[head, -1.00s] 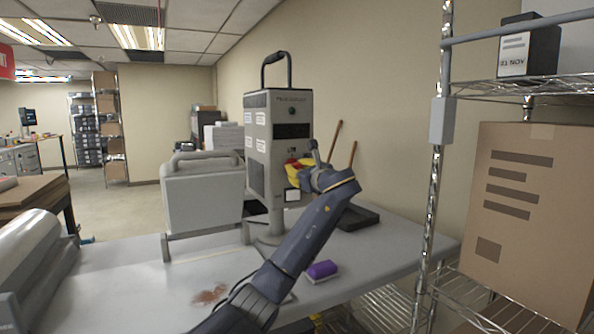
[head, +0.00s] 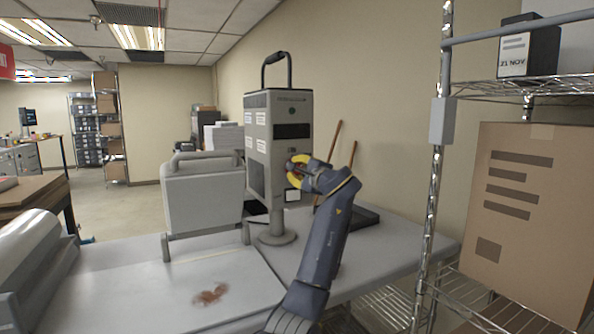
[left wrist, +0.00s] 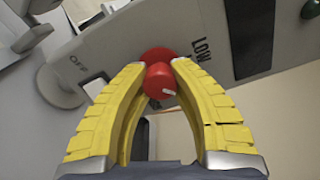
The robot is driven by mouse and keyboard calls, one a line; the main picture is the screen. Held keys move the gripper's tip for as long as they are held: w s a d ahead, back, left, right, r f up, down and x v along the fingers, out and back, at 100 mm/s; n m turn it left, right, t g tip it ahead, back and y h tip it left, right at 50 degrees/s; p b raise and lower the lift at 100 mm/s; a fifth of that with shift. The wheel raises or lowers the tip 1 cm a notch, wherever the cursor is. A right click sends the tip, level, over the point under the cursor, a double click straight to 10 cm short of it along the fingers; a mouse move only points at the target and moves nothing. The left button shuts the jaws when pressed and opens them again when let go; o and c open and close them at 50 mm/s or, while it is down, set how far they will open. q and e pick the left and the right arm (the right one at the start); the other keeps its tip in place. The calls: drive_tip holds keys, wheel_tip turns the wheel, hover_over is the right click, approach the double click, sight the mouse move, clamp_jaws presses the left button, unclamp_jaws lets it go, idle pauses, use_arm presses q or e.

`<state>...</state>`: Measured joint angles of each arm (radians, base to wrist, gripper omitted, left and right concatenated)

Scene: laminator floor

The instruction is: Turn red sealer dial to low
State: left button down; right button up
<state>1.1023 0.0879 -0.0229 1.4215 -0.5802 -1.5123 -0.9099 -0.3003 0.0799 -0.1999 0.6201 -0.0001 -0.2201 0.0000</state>
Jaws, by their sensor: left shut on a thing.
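The red sealer dial (left wrist: 160,76) sits on the front of the grey sealer (head: 278,117), which stands upright on a post on the table. My left gripper (left wrist: 158,70) has its yellow fingers on either side of the dial, shut on it. In the head view the same gripper (head: 294,168) is at the sealer's front, and the dial is mostly hidden there. The wrist view shows a LOW label (left wrist: 201,49) right of the dial and an OFF label (left wrist: 75,65) to its left. A short white mark shows on the dial's face. My right gripper is not in view.
A grey panel-like unit (head: 203,200) stands left of the sealer on the table (head: 140,285). A reddish stain (head: 210,295) marks the tabletop. A wire shelf (head: 525,88) with a cardboard box (head: 530,215) stands at right.

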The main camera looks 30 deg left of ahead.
use_arm(q)
drive_tip(key=n, duration=0.5)
drive_tip(key=shift+w+d+f, duration=0.1)
drive_tip(key=shift+n, duration=2.3)
drive_tip(key=shift+r, duration=0.25)
drive_tip(key=c, duration=1.3)
unclamp_jaws()
drive_tip(key=shift+w, duration=0.1)
drive_tip(key=o, duration=0.3)
drive_tip(key=shift+f, duration=0.1)
drive_tip(key=v, duration=1.2)
